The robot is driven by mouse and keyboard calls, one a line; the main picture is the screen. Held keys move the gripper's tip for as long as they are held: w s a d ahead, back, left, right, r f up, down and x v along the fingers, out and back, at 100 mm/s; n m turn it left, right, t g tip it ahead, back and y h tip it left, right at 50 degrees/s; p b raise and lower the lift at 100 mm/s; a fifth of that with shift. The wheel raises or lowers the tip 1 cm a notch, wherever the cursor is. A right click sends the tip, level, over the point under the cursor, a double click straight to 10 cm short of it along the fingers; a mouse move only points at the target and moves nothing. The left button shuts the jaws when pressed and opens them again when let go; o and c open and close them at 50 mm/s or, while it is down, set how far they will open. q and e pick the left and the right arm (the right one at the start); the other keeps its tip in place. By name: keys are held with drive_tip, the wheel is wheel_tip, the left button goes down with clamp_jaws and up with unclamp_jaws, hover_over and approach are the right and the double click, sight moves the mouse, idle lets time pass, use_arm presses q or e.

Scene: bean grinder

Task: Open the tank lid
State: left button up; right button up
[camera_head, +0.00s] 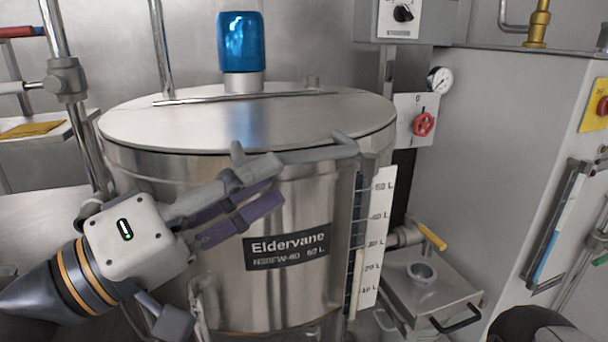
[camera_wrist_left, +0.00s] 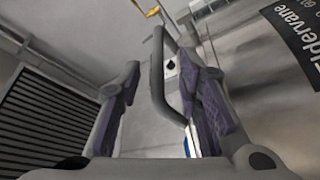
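The steel tank (camera_head: 290,290) stands in the middle of the head view, labelled Eldervane. Its round flat lid (camera_head: 330,108) lies on top and is closed. A grey bar handle (camera_head: 318,154) sticks out at the lid's front edge. My left gripper (camera_head: 268,188) is at the front of the tank, just below and left of the handle. In the left wrist view its two purple-padded fingers (camera_wrist_left: 165,90) are apart, and the curved handle (camera_wrist_left: 157,80) shows between them. I cannot tell whether a finger touches it. My right gripper is not in view.
A level scale (camera_head: 375,240) runs down the tank's right side. A metal pole (camera_head: 65,75) stands left.

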sight(290, 164)
use_arm(q)
drive_tip(key=x, duration=0.2)
drive_tip(key=p+x, duration=0.1)
drive_tip(key=x, duration=0.2)
drive_tip(key=shift+w+d+r, duration=0.15)
drive_tip(key=shift+d+r, duration=0.1)
drive_tip(key=shift+r, duration=0.2)
drive_tip(key=shift+w+d+f+p, duration=0.1)
drive_tip(key=shift+w+d+p, duration=0.2)
drive_tip(key=shift+d, duration=0.05)
clamp_jaws()
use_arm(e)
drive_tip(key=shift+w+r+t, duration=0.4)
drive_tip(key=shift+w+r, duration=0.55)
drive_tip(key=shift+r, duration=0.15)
